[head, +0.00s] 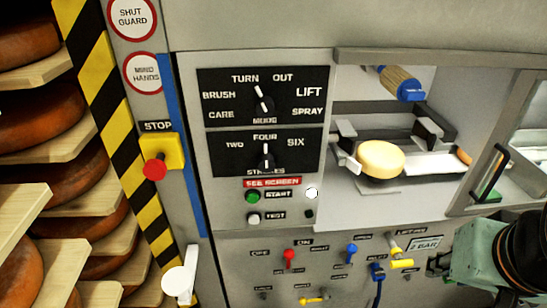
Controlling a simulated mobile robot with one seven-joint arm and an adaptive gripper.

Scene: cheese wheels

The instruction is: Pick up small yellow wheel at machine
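The small yellow wheel (380,158) sits in the open bay of the machine, on a pale support. It lies nearly flat, with its round top face showing. A grey bracket (347,148) stands close at its left, and a dark block with a grey holder (429,133) stands behind it on the right. I cannot tell whether they touch it. Part of my arm, pale green and black, shows at the lower right, apart from the wheel. My gripper is not seen.
A brush roller with a blue end (400,84) hangs above the wheel. The bay has a ledge above and an open guard door (492,180) at right. A control panel (264,120) and red stop button (154,168) are left. Shelved orange wheels (35,125) stand far left.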

